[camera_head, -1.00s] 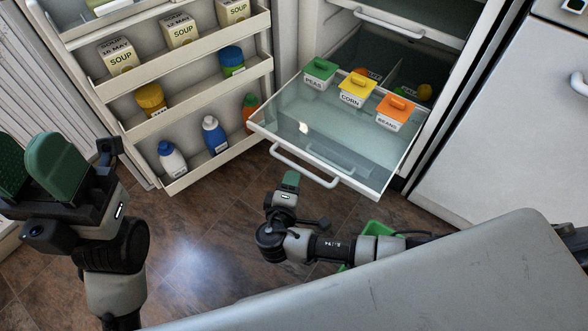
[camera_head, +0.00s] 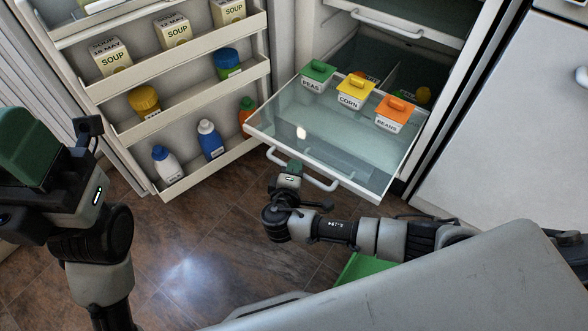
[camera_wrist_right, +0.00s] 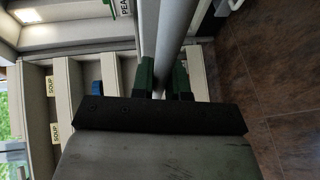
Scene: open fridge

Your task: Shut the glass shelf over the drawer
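The glass shelf (camera_head: 330,140) is pulled out of the fridge over the drawer (camera_head: 410,75). Its front handle (camera_head: 325,185) is a pale curved bar, which also shows in the right wrist view (camera_wrist_right: 175,30). My left gripper (camera_head: 25,145) is at the far left, away from the shelf, partly cut off by the picture edge.
Peas (camera_head: 317,76), corn (camera_head: 355,92) and beans (camera_head: 395,112) tubs stand on the rear of the shelf. The open fridge door (camera_head: 190,130) with cartons and bottles is on the left. A green object (camera_head: 362,268) lies low under my right arm. The floor ahead is clear.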

